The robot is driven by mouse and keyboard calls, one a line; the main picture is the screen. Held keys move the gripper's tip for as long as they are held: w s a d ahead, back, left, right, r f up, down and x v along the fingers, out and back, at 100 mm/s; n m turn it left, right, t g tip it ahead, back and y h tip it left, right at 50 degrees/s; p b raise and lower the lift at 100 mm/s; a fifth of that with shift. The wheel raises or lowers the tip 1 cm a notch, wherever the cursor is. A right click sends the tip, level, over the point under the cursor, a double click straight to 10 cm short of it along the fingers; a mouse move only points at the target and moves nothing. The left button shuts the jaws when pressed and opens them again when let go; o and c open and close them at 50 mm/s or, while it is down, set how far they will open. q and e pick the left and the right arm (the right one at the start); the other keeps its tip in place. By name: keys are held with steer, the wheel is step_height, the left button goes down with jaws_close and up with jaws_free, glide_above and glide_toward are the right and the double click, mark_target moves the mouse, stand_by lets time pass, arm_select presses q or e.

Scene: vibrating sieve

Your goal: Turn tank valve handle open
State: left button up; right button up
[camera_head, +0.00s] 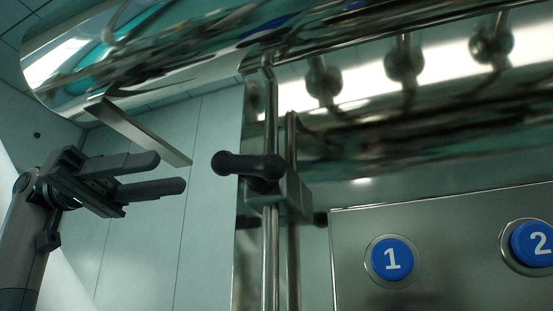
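A flat steel lever (146,134) slants down to the right below the rounded tank (200,66); it looks like the valve handle. Its upper end meets the tank's underside, but the joint is unclear. My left gripper (170,173) is at the left, below the lever, with its fingers pointing right. The two dark fingers are apart and nothing shows between them. The lever's lower end appears just above and right of the upper fingertip; I cannot tell the depth gap. My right gripper is not in view.
A black knobbed handle (248,166) sits on a clamp block on vertical steel rods (270,255), right of the gripper. A steel panel (450,275) carries blue buttons 1 (392,259) and 2 (537,243). Pale wall panels stand behind; the space below the gripper looks clear.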

arm_select(q)
steer(key=shift+w, duration=0.15)
steer(key=shift+d, duration=0.1)
steer(key=p, duration=0.6)
glide_toward(275, 159)
steer(key=x, duration=0.5)
steer(key=w+r+x, duration=0.1)
steer(key=x, duration=0.2)
steer(key=shift+d, duration=0.5)
steer(key=shift+s+d+f, duration=0.15)
steer(key=shift+d, duration=0.35)
steer(key=shift+c, duration=0.2)
jaws_close()
